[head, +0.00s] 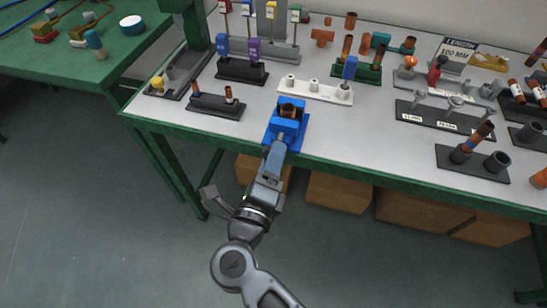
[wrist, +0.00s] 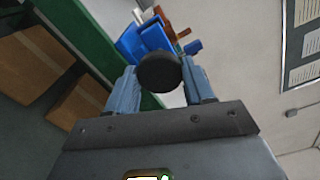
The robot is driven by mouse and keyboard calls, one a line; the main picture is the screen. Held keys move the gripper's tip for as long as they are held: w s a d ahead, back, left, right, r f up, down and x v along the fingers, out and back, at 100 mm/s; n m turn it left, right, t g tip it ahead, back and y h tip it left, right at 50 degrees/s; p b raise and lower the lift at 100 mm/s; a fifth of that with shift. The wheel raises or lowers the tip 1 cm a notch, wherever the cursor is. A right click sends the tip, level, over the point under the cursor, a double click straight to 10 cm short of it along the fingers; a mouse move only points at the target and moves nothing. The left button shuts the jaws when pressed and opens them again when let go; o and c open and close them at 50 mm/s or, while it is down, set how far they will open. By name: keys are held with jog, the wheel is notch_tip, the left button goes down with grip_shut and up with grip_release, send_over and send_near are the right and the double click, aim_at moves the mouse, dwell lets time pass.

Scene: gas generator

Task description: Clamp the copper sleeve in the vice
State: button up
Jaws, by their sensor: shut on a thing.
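The blue vice (head: 300,128) stands at the front edge of the grey-topped bench. A copper-coloured sleeve (head: 288,111) sits between its jaws. Whether the jaws press on it, I cannot tell. My gripper (head: 274,150) reaches up to the front of the vice from below. In the wrist view my gripper (wrist: 158,85) has its two fingers on either side of a round black knob (wrist: 159,72) and is shut on it. The blue vice (wrist: 143,40) lies just behind the knob, with copper-coloured parts beyond; the knob partly hides the vice.
A dark rack (head: 215,106) with small copper pieces is left of the vice. A white rack (head: 315,91) stands behind it. Dark stands with grey pegs (head: 445,117) are to the right. Cardboard boxes (head: 338,192) lie under the bench. Open floor is in front.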

jog(key=shift+m+b, duration=0.6)
jog(key=shift+m, duration=0.2)
jog(key=o, duration=1.1)
jog(key=shift+c, duration=0.2)
jog(key=shift+r+p, duration=0.15)
jog(key=shift+p, duration=0.3)
jog(key=n+p, duration=0.5)
jog(key=p, duration=0.1)
jog(key=shift+n, duration=0.3)
